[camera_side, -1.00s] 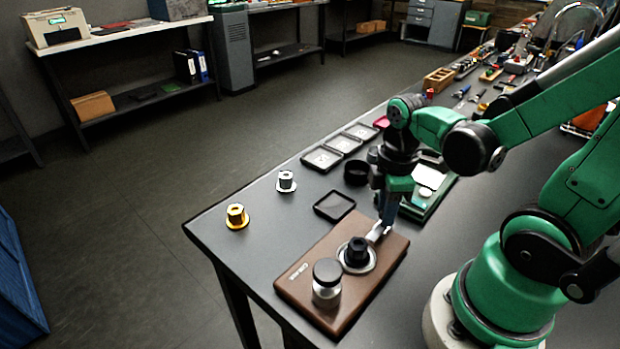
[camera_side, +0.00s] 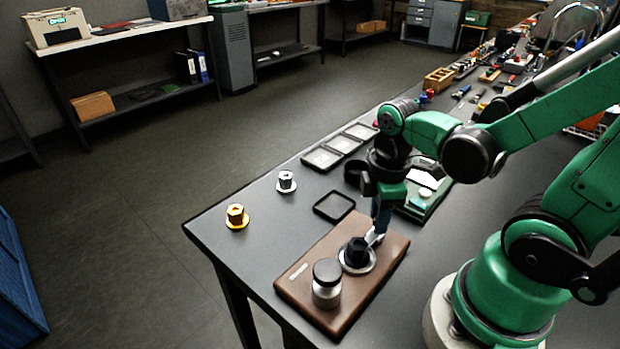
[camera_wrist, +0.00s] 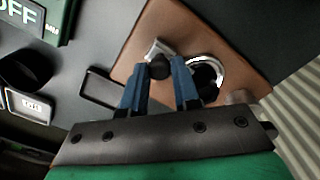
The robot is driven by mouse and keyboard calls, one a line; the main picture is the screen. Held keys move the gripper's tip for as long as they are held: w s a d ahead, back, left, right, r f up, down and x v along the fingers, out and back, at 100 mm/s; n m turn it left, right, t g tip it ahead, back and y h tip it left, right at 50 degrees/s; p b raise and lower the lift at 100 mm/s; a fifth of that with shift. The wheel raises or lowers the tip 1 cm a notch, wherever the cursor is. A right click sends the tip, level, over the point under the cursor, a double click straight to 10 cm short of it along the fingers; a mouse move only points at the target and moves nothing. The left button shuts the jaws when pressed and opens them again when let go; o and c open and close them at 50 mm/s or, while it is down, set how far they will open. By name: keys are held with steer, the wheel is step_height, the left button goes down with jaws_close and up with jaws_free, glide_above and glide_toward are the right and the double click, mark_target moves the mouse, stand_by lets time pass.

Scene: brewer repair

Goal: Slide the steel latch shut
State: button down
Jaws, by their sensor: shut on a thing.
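The steel latch (camera_side: 374,238) lies on the brown brewer panel (camera_side: 312,267), close against the steel ring around a black hexagonal fitting (camera_side: 357,251). In the wrist view the latch (camera_wrist: 158,46) is a pale bracket with a dark knob (camera_wrist: 157,67) on it. My gripper (camera_side: 379,230) points down over the latch. In the wrist view its blue fingers (camera_wrist: 159,72) stand on either side of the knob and are shut on it. The steel ring (camera_wrist: 219,68) and fitting show just right of the fingers. The fingers partly hide the latch in the side view.
A black-lidded jar (camera_side: 327,284) stands on the near part of the panel. An empty black tray (camera_side: 334,206) lies behind the panel. A silver part (camera_side: 286,182) and a gold part (camera_side: 237,217) stand at left. The tabletop between them is clear.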

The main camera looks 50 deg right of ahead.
steer(key=shift+a, duration=0.25)
steer(key=c, duration=0.7)
jaws_free()
steer(key=shift+o, duration=0.2)
steer(key=shift+d, duration=0.1)
steer(key=shift+r, duration=2.8)
